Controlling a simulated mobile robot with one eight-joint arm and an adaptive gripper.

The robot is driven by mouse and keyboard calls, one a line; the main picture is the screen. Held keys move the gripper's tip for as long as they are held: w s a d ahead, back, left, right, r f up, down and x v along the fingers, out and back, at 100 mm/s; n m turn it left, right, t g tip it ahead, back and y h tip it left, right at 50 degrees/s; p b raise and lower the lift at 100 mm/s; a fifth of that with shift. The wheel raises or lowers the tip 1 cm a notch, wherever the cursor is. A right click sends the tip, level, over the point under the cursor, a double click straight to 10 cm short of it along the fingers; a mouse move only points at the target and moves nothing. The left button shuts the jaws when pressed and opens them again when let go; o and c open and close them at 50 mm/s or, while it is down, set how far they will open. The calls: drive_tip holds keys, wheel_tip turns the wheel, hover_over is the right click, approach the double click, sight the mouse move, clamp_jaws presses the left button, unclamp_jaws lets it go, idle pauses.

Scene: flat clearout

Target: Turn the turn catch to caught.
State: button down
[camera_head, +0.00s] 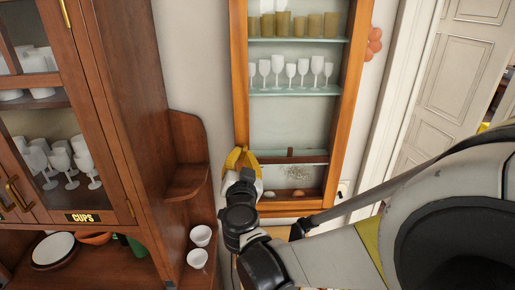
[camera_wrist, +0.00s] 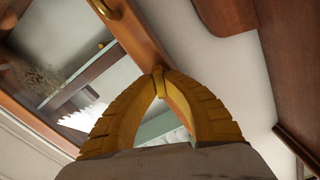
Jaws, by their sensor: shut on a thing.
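My gripper (camera_head: 241,158) has yellow fingers and is at the left wooden upright of the tall glass-fronted wall cabinet (camera_head: 239,70). In the wrist view the fingertips (camera_wrist: 158,74) come together against the cabinet's wooden edge (camera_wrist: 142,38). They are shut on a small piece there, which I take to be the turn catch. The fingers hide nearly all of it, so I cannot tell which way it points. A small brass-coloured piece (camera_wrist: 102,43) shows beside the wooden edge in the wrist view.
The wall cabinet holds stemmed glasses (camera_head: 290,70) and tan cups (camera_head: 292,24) on glass shelves. A dark wooden cupboard (camera_head: 112,110) marked CUPS stands at the left, with a side shelf (camera_head: 187,180) near my gripper. Two white cups (camera_head: 199,246) stand below. A white door (camera_head: 458,60) is at the right.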

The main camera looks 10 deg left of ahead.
drive_tip(key=m+b, duration=0.1)
drive_tip(key=m, duration=0.2)
drive_tip(key=shift+m, duration=0.7)
drive_tip(key=m+b, duration=0.1)
drive_tip(key=m, duration=0.1)
drive_tip(key=shift+f+m, duration=0.1)
drive_tip(key=shift+m, duration=0.3)
drive_tip(key=shift+m+b, duration=0.35)
drive_tip(key=shift+m, duration=0.65)
drive_tip(key=c, duration=1.3)
unclamp_jaws()
drive_tip(key=shift+c, duration=0.2)
